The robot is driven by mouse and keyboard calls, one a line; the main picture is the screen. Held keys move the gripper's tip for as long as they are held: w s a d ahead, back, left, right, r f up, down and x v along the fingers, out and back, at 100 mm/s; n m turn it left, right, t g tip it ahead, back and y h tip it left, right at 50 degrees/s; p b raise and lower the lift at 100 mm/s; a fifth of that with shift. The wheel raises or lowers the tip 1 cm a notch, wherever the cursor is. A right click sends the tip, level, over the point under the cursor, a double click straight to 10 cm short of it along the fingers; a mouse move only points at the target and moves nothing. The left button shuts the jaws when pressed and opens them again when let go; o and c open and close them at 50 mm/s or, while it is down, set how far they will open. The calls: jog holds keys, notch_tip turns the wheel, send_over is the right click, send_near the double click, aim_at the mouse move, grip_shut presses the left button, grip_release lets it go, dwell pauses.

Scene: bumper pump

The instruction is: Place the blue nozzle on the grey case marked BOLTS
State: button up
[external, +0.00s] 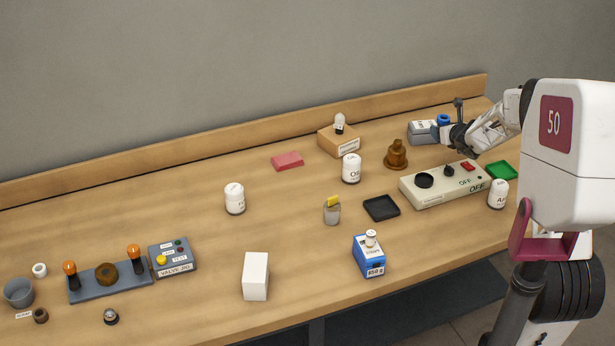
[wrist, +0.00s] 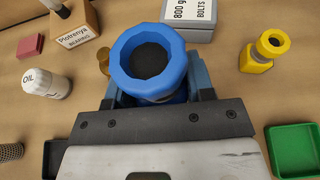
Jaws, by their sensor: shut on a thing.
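The blue nozzle (wrist: 118,62) is a faceted ring with a dark opening, held upright between the fingers of my gripper (wrist: 160,92) in the wrist view. It also shows as a small blue ring in the external view (external: 442,119), beside my gripper (external: 452,132). The grey case marked BOLTS (wrist: 189,30) lies just beyond the nozzle in the wrist view, with "800 g" on its label. In the external view the grey case (external: 421,137) stands near the back right, partly hidden by the nozzle and gripper. The nozzle appears above table height; any contact with the case cannot be told.
A yellow bottle-like part (wrist: 257,54) stands right of the case, and a green tray (wrist: 293,150) lies nearer. A brown bell-shaped part (external: 396,156), a white OIL canister (external: 351,170) and a control box with knobs (external: 437,193) stand nearby.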

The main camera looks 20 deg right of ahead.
jog(key=shift+w+d+f, duration=0.15)
jog(key=shift+w, duration=0.65)
jog(key=shift+w, duration=0.15)
send_over(425, 124)
jog(key=shift+f, duration=0.7)
dwell(0.3)
jog(key=shift+f, duration=1.8)
jog(key=o, duration=1.1)
jog(key=shift+f, duration=0.15)
jog(key=shift+c, duration=0.2)
